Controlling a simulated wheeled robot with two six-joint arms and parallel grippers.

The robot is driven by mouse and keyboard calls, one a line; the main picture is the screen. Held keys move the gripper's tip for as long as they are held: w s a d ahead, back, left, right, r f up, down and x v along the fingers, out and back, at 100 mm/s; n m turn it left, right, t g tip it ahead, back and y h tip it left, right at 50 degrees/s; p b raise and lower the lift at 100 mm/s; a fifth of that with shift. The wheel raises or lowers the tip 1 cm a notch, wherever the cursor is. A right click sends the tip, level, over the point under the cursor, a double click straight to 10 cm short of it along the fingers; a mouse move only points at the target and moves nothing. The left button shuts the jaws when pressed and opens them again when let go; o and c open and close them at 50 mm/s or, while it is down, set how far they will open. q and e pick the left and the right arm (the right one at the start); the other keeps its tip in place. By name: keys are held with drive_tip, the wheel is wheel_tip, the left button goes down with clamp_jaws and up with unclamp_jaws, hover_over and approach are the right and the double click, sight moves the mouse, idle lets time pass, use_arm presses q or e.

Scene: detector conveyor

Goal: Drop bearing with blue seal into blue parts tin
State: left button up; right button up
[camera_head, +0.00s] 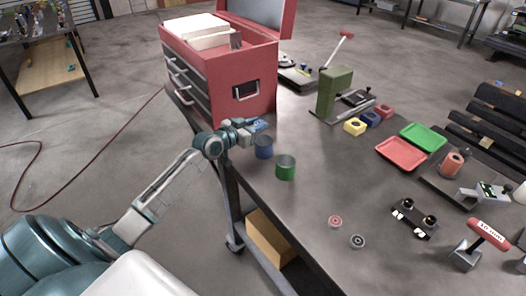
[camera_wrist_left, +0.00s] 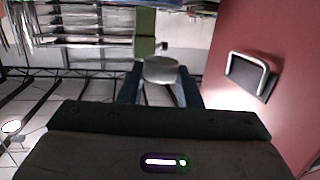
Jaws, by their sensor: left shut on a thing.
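My left gripper (camera_head: 258,125) is just above the blue parts tin (camera_head: 264,150), near the table's left edge. It is shut on a round, pale bearing, which shows between the fingers in the left wrist view (camera_wrist_left: 160,70). The colour of its seal is not clear in either view. The blue tin stands upright, its open top partly below the gripper. My right gripper is not in view.
A green tin (camera_head: 286,169) stands right of the blue tin. A red tool chest (camera_head: 255,85) rises close behind the gripper. A red-sealed bearing (camera_head: 335,221) and a dark one (camera_head: 357,241) lie nearer the front. Red (camera_head: 400,154) and green trays (camera_head: 424,137) lie to the right.

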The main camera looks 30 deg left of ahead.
use_arm(q)
drive_tip(key=o, duration=1.1)
drive_tip(key=shift+p+v, duration=1.45)
drive_tip(key=shift+v, duration=3.95)
